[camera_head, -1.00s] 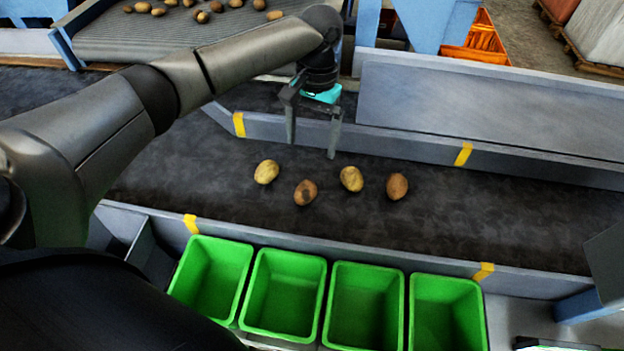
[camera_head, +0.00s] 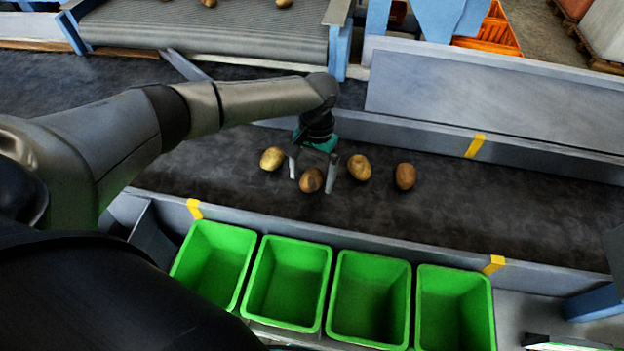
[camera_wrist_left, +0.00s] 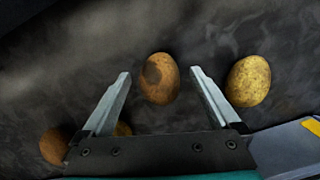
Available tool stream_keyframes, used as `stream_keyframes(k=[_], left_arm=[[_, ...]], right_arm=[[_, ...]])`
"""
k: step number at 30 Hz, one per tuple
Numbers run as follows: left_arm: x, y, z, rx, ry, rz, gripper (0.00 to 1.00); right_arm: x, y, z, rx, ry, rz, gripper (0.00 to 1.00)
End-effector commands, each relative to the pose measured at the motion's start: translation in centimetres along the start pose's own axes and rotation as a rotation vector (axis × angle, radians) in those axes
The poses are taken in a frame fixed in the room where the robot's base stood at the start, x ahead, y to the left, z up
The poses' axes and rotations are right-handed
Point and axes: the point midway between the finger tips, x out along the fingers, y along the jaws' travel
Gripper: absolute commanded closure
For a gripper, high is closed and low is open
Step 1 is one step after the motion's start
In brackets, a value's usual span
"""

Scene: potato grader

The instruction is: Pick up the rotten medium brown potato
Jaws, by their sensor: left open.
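The rotten brown potato (camera_head: 312,180), with a dark patch, lies on the dark belt (camera_head: 480,215). My left gripper (camera_head: 312,188) is open and low over it, with one finger on each side in the head view. In the left wrist view the potato (camera_wrist_left: 160,78) sits between and just beyond the open fingertips (camera_wrist_left: 160,74), with space on both sides. A yellow potato (camera_head: 272,158) lies to its left, another yellow one (camera_head: 359,167) to its right, and a plain brown one (camera_head: 405,176) farther right. My right gripper is not in view.
Several green bins (camera_head: 247,233) stand in a row along the near side of the belt. A low grey wall (camera_head: 420,142) with yellow tape runs along the far side. A feed conveyor (camera_head: 200,30) with potatoes is at the back left. The belt is clear at right.

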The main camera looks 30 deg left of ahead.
Motion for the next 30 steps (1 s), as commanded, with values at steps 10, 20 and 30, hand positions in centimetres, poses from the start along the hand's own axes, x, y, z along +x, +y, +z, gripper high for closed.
stream_keyframes(k=[10, 20, 30], left_arm=[[0.13, 0.04, -0.01, 0.001, 0.001, 0.001, 0.16], [0.11, 0.03, -0.01, 0.001, 0.001, 0.001, 0.53], [0.10, 0.03, -0.02, 0.001, 0.001, 0.001, 0.91]], right_arm=[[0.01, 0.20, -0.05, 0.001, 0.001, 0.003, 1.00], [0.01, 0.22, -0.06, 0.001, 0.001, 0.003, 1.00], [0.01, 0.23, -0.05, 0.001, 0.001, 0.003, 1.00]])
